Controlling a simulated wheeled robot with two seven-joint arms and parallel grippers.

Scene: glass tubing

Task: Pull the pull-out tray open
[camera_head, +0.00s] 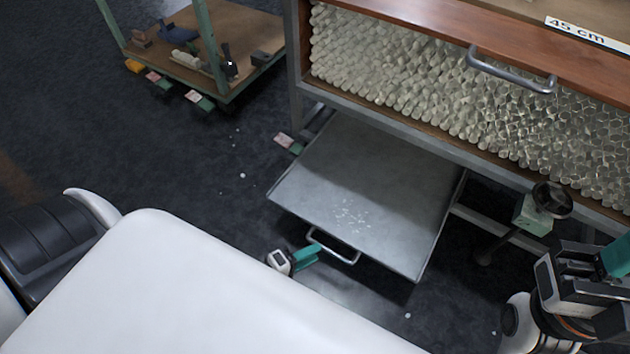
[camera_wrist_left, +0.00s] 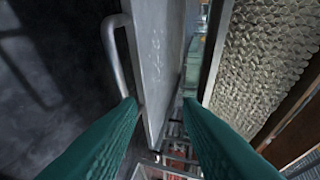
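The grey metal pull-out tray (camera_head: 365,190) juts well out from under the shelf unit in the head view. Its top is bare apart from small pale flecks. Its bar handle (camera_head: 335,249) is on the front edge. My left gripper (camera_head: 312,254) has teal fingers and is at the left end of that handle. In the left wrist view its fingers (camera_wrist_left: 158,101) are spread apart, with the handle (camera_wrist_left: 111,50) beyond the left fingertip and the tray (camera_wrist_left: 158,60) beyond the gap. I cannot tell whether they touch. My right gripper (camera_head: 612,260) is partly cut off at the right edge.
A green-posted cart (camera_head: 200,50) stands at the back left. Dark floor (camera_head: 190,180) is open left of the tray, with small pale specks.

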